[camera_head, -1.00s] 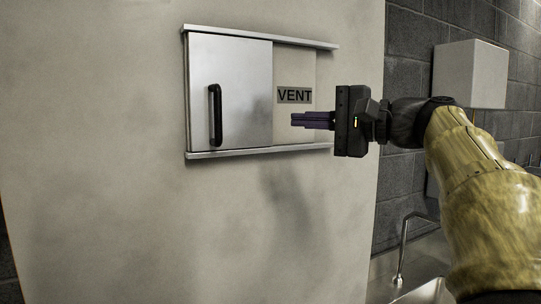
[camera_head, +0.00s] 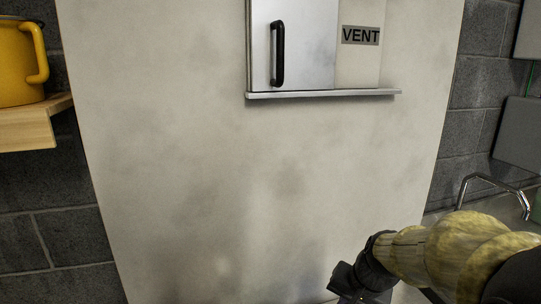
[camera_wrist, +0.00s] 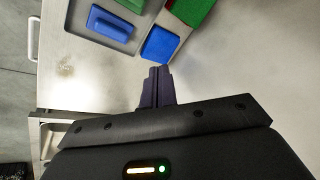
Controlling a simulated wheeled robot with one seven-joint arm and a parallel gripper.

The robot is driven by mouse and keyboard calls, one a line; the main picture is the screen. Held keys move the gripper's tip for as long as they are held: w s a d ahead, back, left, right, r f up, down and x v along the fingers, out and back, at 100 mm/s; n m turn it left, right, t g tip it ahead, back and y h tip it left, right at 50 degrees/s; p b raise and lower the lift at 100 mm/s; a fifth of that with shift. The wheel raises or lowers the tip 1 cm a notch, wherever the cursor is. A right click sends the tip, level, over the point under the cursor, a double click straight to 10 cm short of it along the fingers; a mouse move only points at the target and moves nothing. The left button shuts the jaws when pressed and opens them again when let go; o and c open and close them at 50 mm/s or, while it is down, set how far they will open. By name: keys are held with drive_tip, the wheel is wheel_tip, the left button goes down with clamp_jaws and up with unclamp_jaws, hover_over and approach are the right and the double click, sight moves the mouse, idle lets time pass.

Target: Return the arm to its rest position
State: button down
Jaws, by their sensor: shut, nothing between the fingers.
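My gripper (camera_wrist: 155,86) shows in the wrist view with its two dark fingers together and nothing between them. It points down toward a pale metal worktop (camera_wrist: 95,80). In the head view my arm is low at the bottom right, and the fingers are mostly cut off by the lower edge. The sliding vent door (camera_head: 300,45) with its black handle (camera_head: 278,54) is on the white panel above, well apart from my arm. The VENT label (camera_head: 361,35) shows beside the door.
A blue block (camera_wrist: 159,44) lies just beyond the fingertips, beside a grey tray (camera_wrist: 122,32) holding a blue pad (camera_wrist: 112,23). A green block (camera_wrist: 192,10) is at the top. A tap (camera_head: 490,180) stands at right. A yellow pot (camera_head: 20,65) sits on a wooden shelf (camera_head: 30,128) at left.

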drive_tip(key=s+f+n+g+h, duration=0.1)
drive_tip(key=s+f+n+h, duration=0.1)
drive_tip(key=s+f+n, duration=0.3)
drive_tip(key=s+f, duration=0.3)
drive_tip(key=shift+a, duration=0.2)
